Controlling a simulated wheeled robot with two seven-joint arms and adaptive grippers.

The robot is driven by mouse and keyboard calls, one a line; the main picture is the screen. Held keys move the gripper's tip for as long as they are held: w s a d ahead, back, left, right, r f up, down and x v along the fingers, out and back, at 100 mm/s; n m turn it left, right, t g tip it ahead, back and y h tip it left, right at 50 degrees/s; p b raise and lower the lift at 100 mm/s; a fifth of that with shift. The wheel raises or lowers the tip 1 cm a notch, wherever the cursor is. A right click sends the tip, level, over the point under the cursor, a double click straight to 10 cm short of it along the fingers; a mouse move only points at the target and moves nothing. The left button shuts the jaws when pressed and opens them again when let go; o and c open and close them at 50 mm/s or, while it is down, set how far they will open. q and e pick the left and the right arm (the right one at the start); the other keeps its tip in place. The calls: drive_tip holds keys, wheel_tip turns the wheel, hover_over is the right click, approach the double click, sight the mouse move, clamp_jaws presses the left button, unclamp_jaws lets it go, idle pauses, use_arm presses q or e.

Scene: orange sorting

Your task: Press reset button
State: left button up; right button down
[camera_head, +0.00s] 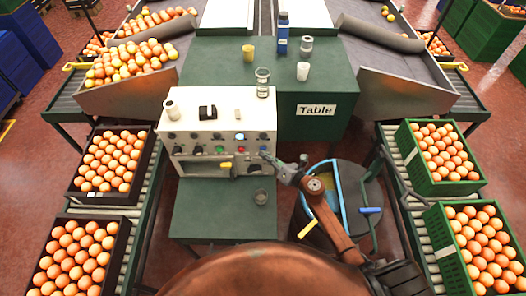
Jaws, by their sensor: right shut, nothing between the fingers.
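A pale control panel box (187,140) stands at the centre, with rows of small knobs and buttons on its front. The labels are too small to read, so I cannot tell which is the reset button. My right gripper (267,158) is shut and empty near the panel's lower right corner. It partly hides that corner, and I cannot tell whether it touches the panel. My left gripper is not in view.
A green table (335,80) behind holds bottles and cups. A blue-rimmed bin (342,190) is beside my right arm. Crates of oranges stand left (146,170) and right (408,160).

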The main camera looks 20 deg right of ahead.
drive_tip(key=shift+s, duration=0.1)
drive_tip(key=shift+s+a, duration=0.25)
drive_tip(key=shift+s, duration=0.6)
drive_tip(key=shift+s+a+p, duration=0.15)
drive_tip(key=shift+s+a, duration=0.1)
drive_tip(key=shift+s, duration=0.55)
drive_tip(key=shift+s+a+p, duration=0.2)
drive_tip(key=shift+s, duration=0.6)
drive_tip(key=shift+s+a+p, duration=0.15)
drive_tip(key=shift+s+a, duration=0.1)
drive_tip(key=shift+s, duration=0.55)
